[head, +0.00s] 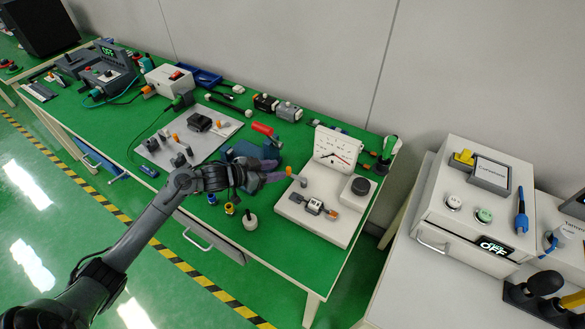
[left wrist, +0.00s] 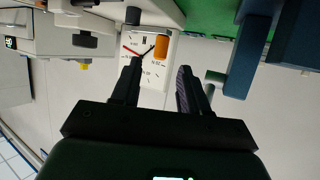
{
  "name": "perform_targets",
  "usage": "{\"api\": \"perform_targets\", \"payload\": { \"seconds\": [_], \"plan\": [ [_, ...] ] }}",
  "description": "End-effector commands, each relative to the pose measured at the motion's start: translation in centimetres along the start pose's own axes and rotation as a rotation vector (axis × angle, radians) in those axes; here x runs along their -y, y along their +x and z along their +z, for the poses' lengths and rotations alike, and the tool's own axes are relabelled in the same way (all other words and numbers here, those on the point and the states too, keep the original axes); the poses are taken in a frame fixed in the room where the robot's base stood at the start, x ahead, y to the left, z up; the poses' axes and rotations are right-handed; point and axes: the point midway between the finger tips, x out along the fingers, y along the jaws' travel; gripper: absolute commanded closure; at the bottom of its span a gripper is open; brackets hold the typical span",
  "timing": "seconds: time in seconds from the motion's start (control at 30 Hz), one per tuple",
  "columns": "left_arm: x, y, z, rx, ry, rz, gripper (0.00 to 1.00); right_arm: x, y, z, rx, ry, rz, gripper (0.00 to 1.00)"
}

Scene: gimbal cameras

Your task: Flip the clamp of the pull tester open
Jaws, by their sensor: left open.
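The pull tester is a white base (head: 340,228) with an upright dial gauge (head: 335,150), standing at the right end of the green bench. An orange-tipped handle (head: 290,171), apparently the clamp's, shows at its left side near a small grey post (head: 303,182). My left gripper (head: 279,175) is open and just left of the orange tip. In the left wrist view the open fingers (left wrist: 160,68) point toward the orange tip (left wrist: 162,46), which lies beyond them with the dial (left wrist: 150,75) behind. No contact is visible. My right gripper is out of view.
A blue vise (head: 243,152) stands close behind my left gripper; it also shows in the left wrist view (left wrist: 246,55). A black knob (head: 361,186) and a small grey-and-orange block (head: 314,206) sit on the tester. A grey plate with small parts (head: 160,155) lies farther left.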

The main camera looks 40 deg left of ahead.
Motion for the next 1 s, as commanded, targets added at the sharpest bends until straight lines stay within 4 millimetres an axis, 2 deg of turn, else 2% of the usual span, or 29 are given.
{"api": "perform_targets", "payload": {
  "seconds": [0.2, 0.4, 0.6, 0.9, 1.0],
  "plan": [
    [0.0, 3.8, 0.1, -0.002, -0.001, -0.001, 0.56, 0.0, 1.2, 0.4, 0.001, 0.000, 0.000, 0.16],
    [0.0, 6.2, 0.1, -0.001, 0.000, 0.000, 0.56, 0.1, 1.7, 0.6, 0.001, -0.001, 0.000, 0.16],
    [0.0, 7.3, 0.0, -0.001, 0.002, 0.000, 0.56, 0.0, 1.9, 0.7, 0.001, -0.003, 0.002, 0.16],
    [0.0, 7.4, 0.0, 0.000, 0.002, 0.000, 0.56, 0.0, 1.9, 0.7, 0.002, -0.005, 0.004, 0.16],
    [0.0, 7.4, 0.0, 0.000, 0.002, 0.000, 0.69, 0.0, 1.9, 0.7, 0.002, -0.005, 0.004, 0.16]
  ]
}}
